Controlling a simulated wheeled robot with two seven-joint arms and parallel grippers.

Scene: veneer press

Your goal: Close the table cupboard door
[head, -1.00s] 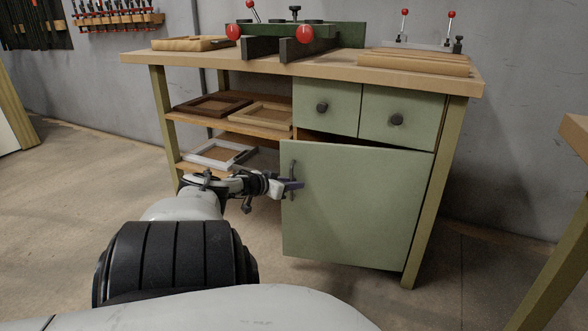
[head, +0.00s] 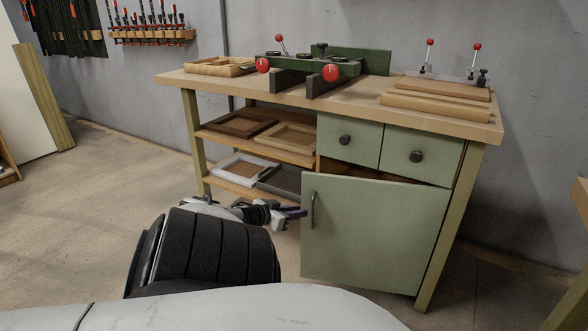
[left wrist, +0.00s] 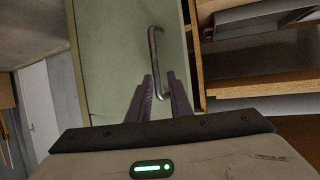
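The green cupboard door (head: 375,238) under the table (head: 330,100) stands ajar. Its hinge side is at the right, and a dark gap shows above its top edge. The dark bar handle (head: 312,210) is on its left side. My left gripper (head: 299,212) is at the door's left edge, close to the handle. In the left wrist view its two purple-grey fingers (left wrist: 160,82) are apart, with the lower end of the handle (left wrist: 154,45) showing between them. I cannot tell whether they touch it. My right gripper is not in view.
Two drawers (head: 348,140) sit above the door. Open shelves with picture frames (head: 240,168) are at the left. A green press (head: 318,68) and wooden boards (head: 436,100) are on the tabletop. The floor (head: 80,220) at the left is clear.

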